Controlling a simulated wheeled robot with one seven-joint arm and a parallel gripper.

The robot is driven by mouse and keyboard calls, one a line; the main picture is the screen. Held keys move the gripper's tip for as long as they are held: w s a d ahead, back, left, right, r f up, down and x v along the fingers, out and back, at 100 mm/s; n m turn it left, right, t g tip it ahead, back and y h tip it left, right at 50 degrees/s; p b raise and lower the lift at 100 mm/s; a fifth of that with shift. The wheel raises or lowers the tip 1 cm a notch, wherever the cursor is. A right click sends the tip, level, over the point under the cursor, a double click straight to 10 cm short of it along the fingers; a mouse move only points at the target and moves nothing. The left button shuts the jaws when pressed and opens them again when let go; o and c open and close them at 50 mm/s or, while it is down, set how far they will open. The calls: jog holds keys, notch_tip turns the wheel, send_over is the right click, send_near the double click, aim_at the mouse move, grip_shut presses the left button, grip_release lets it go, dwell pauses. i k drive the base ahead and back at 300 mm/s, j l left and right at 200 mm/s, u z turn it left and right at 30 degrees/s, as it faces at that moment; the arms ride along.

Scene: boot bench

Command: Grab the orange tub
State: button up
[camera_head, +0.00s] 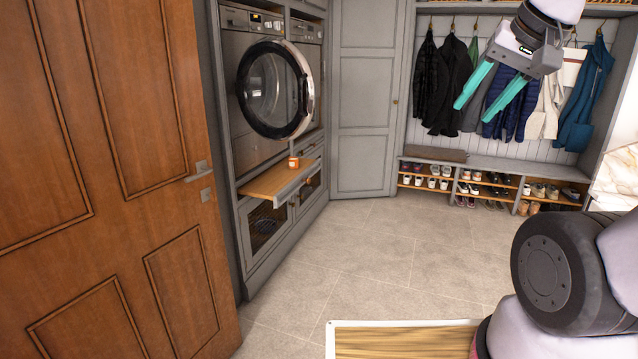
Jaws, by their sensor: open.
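A small orange tub (294,163) with a pale top stands upright on the far right part of a pulled-out wooden shelf (268,184), under the washing machine. My gripper (481,114) is at the upper right, raised in front of the hanging coats. Its two teal fingers are spread apart with nothing between them. It is well to the right of the tub and apart from it.
The washing machine's round door (273,90) hangs open above the shelf. A brown wooden door (115,170) fills the left side. A shoe bench (500,175) with shoes below stands at the back right. The tiled floor (385,245) between is clear.

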aim_at(293, 161)
jog(key=i, duration=2.5)
jog(key=i+l+u, duration=0.1)
jog(key=i, duration=1.2)
